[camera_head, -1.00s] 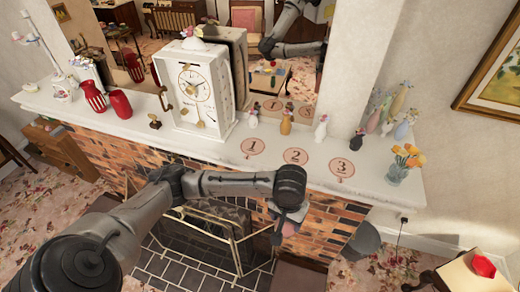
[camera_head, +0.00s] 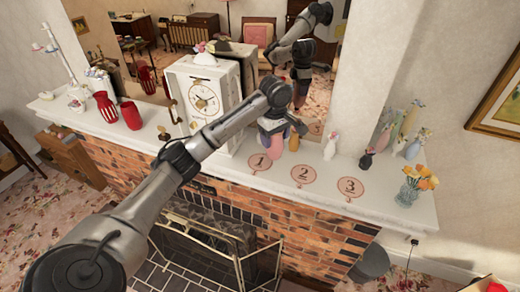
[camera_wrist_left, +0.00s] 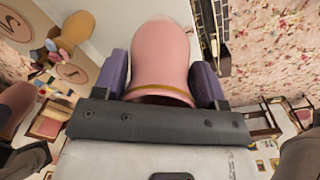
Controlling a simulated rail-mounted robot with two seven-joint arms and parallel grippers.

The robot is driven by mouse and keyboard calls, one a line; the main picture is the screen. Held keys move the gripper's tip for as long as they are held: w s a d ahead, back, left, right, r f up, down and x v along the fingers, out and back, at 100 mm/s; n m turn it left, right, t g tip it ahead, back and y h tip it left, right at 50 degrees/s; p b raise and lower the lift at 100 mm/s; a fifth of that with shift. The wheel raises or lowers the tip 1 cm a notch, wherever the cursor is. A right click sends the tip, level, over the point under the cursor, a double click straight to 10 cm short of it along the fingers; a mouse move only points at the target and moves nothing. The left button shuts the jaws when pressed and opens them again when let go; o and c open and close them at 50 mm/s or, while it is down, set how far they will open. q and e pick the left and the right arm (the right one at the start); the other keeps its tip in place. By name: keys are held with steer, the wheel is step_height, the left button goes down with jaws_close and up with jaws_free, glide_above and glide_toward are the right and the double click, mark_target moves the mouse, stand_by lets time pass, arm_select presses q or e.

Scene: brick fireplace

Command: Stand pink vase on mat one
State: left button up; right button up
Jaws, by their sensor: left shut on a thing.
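My left gripper (camera_head: 271,128) points down over the mantel and is shut on the pink vase (camera_head: 276,150). In the left wrist view the vase (camera_wrist_left: 160,58) sits between the two purple finger pads, with its gold-lined rim nearest the gripper. Mat one (camera_head: 259,163) is a pinkish round mat marked 1, just left and in front of the vase in the head view. It also shows left of the vase in the left wrist view (camera_wrist_left: 73,72). I cannot tell whether the vase base touches the mantel. My right gripper is not in view.
The white clock (camera_head: 203,97) stands close left of the gripper. A gold vase (camera_head: 294,141) and a white vase (camera_head: 331,147) stand to its right. Mat two (camera_head: 303,174) and mat three (camera_head: 349,187) are bare. A mirror behind reflects my arm.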

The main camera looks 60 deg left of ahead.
arm_select(q)
steer(key=shift+s+a+f+p, duration=0.25)
steer(key=shift+a+f+p, duration=0.35)
steer(key=shift+a+f, duration=0.6)
steer(key=shift+s+a+f+p, duration=0.25)
steer(key=shift+a+f+p, duration=0.35)
steer(key=shift+a+f, duration=0.5)
steer(key=shift+s+a+f+p, duration=0.25)
steer(key=shift+a+f+p, duration=0.35)
steer(key=shift+a+f, duration=0.6)
steer(key=shift+d+f, duration=0.1)
steer(key=shift+f, duration=0.45)
steer(key=shift+f, duration=0.1)
steer(key=o, duration=1)
steer(key=shift+o, duration=0.2)
